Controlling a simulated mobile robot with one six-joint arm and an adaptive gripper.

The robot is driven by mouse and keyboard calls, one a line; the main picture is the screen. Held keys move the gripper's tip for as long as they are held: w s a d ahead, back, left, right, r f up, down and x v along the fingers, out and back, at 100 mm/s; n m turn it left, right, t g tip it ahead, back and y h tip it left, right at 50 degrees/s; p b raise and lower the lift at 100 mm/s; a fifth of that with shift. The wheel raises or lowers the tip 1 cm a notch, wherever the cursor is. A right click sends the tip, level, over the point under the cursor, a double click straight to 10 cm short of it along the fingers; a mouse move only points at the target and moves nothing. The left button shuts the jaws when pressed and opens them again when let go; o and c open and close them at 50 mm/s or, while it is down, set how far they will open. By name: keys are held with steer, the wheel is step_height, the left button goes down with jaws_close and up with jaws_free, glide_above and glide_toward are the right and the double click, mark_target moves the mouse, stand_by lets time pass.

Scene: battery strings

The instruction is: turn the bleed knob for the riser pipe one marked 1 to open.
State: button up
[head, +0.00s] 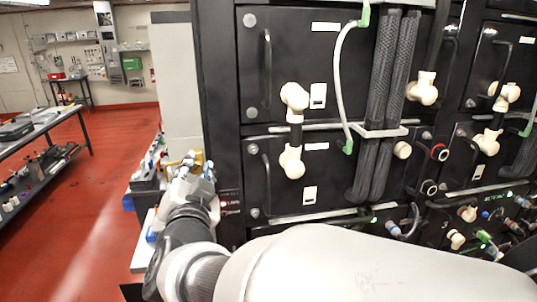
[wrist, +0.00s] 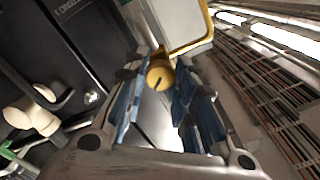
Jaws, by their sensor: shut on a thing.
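A yellow round knob (wrist: 160,76) with a dark slot or line on its face sits between my gripper's blue-padded fingers in the wrist view. My gripper (wrist: 163,92) is shut on this knob near the fingertips. In the head view my gripper (head: 190,165) is at the left side of the black cabinet, and a bit of yellow shows at its tips; the rest of the knob is hidden there. I cannot read any number 1 marking, and the pipe behind the knob is mostly hidden.
A black battery cabinet (head: 285,85) with white fittings and cables stands right of my gripper. A yellow frame (wrist: 205,35) is close beyond the fingers. A cluttered workbench (head: 40,122) is at the left, with open red floor (head: 85,205) between.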

steer(key=n+p, duration=0.3)
steer(key=n, duration=0.2)
steer(key=shift+r+n, duration=0.15)
steer(key=shift+n, duration=0.15)
steer(key=shift+n+p, duration=1.1)
steer(key=shift+n, duration=1.1)
steer(key=o, duration=1.1)
steer(key=v, duration=1.2)
